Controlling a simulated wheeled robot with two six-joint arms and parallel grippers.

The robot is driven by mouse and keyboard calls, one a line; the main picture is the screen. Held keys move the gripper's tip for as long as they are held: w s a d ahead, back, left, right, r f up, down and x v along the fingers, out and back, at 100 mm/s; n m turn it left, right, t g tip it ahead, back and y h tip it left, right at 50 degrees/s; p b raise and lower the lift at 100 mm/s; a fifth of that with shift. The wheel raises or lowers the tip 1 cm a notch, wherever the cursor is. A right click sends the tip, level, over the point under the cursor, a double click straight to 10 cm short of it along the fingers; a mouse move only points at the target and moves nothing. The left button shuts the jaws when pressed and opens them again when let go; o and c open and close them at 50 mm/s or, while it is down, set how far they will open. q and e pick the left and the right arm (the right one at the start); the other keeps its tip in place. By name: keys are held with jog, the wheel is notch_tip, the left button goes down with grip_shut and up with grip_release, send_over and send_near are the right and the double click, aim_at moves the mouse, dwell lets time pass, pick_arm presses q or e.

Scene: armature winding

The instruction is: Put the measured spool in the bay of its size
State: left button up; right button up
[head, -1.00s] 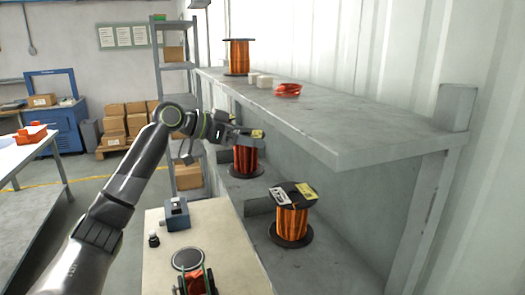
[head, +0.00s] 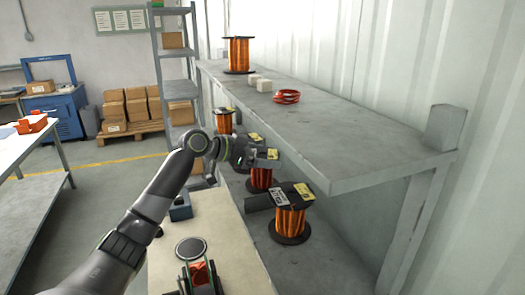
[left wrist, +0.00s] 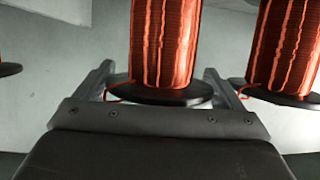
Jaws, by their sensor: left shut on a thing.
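My left gripper (head: 252,156) is over the lower shelf, shut on a dark red copper wire spool (head: 261,179) with a yellow label near its top. In the left wrist view this spool (left wrist: 165,45) stands between my two fingers, near its dark flange. I cannot tell whether it touches the shelf. In front of it an orange wire spool (head: 290,221) stands upright on the lower shelf (head: 315,262). Another orange spool (head: 223,121) stands further back. A neighbouring spool (left wrist: 287,45) is close at the right in the wrist view.
The upper shelf (head: 350,155) overhangs the bays and carries a spool (head: 238,54), white blocks (head: 263,85) and red rings (head: 287,96). A grey divider (head: 257,202) stands beside the front spool. A bench (head: 235,255) holds a fixture (head: 192,250) and a blue box (head: 181,208).

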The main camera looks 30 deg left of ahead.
pick_arm(q)
jog(key=shift+r, duration=0.15)
jog(key=shift+d, duration=0.1)
pick_arm(e)
jog(key=shift+a+r, duration=0.15)
jog(key=shift+r, duration=0.15)
pick_arm(q)
jog(key=o, duration=1.4)
jog(key=shift+f, duration=0.25)
jog(key=shift+s, duration=0.1)
pick_arm(e)
jog(key=shift+f, duration=0.1)
